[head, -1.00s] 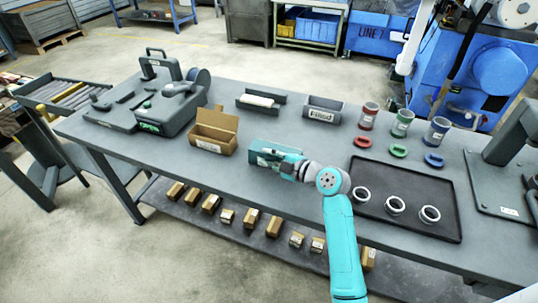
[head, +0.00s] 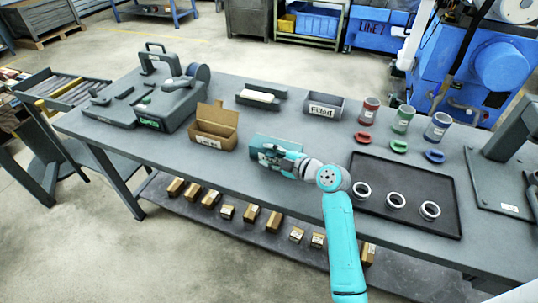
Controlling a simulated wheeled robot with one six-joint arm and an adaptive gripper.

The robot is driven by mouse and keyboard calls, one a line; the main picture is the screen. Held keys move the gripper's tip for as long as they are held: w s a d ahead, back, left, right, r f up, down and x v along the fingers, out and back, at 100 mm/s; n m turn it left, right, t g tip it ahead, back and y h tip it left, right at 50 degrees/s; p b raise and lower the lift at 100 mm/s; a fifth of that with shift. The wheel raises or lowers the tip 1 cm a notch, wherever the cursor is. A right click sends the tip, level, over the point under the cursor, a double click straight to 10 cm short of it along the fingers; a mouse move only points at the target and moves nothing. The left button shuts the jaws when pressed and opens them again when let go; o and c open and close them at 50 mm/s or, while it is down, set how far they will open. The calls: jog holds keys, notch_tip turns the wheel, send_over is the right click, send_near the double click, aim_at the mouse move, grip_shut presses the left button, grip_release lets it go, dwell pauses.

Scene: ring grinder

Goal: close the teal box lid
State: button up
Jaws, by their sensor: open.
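The teal box (head: 262,141) sits on the grey workbench, right of the open brown carton. Its teal upper part shows behind my gripper. My gripper (head: 268,156) is open, at the near side of the teal box and overlapping it in the view. The gripper and wrist hide the box's front and right parts. I cannot tell whether the fingers touch the box, nor the exact angle of its lid.
The open brown carton (head: 214,125) stands close on the left. A grey bin (head: 324,107) is behind. A black tray (head: 420,205) with three light rings lies to the right, with red, green and blue cups beyond. Bare bench lies between the carton and the grey case.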

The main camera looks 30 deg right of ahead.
jog(key=shift+r, duration=0.15)
jog(key=v, duration=1.2)
dwell(0.4)
jog(key=shift+s, duration=0.1)
